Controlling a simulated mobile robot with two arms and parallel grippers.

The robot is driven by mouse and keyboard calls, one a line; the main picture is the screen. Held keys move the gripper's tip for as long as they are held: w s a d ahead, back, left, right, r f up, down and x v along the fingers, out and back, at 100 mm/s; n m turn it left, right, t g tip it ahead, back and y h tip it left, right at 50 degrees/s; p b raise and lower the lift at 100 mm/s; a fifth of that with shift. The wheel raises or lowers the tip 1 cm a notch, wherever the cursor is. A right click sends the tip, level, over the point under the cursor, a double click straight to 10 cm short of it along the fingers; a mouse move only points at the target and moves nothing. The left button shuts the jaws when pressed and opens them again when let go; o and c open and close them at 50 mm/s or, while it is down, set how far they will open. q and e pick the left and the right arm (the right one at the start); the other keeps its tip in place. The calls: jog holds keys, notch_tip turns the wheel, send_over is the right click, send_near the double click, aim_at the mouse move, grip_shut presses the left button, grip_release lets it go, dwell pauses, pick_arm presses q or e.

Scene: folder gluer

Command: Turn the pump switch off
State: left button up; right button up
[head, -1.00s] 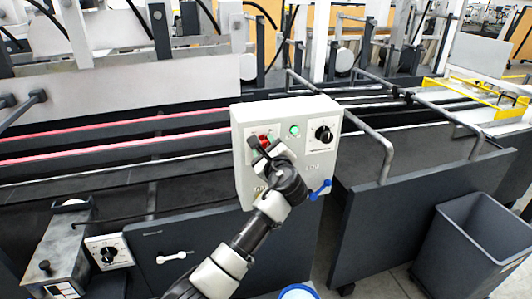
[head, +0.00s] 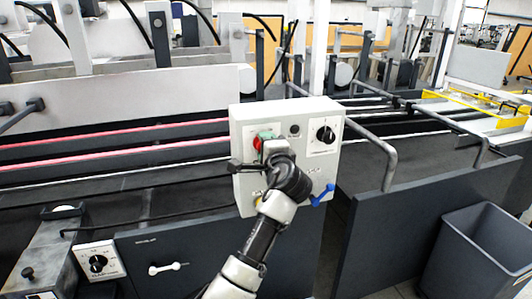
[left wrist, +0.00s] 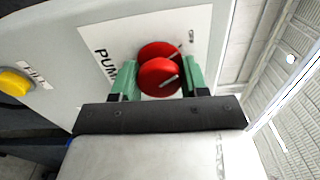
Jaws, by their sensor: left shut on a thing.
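The pump switch is a red rotary knob (head: 257,143) on the front of a light grey control box (head: 243,190). In the left wrist view the red knob (left wrist: 158,75) sits on a white plate lettered "PUMP", with a pale line across its face. My left gripper (head: 265,141) is at the knob, and its green-padded fingers (left wrist: 160,80) are shut on the knob from both sides. A round lamp (head: 294,130) right of the knob is dark. The gripper hides part of the plate. My right gripper is not in view.
A black selector knob (head: 326,134) is at the box's upper right, and a blue-handled valve (head: 322,195) at its lower right. A yellow button (left wrist: 15,82) is in the left wrist view. A grey bin (head: 482,245) stands at the right, and a rail (head: 388,165) beside the box.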

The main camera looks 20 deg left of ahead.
pick_arm(q)
jog(key=shift+n, duration=0.4)
jog(key=shift+f, duration=0.1)
jog(key=o, duration=0.9)
jog(key=b+v, duration=0.2)
jog(key=v, duration=0.9)
jog(key=shift+w, duration=0.15)
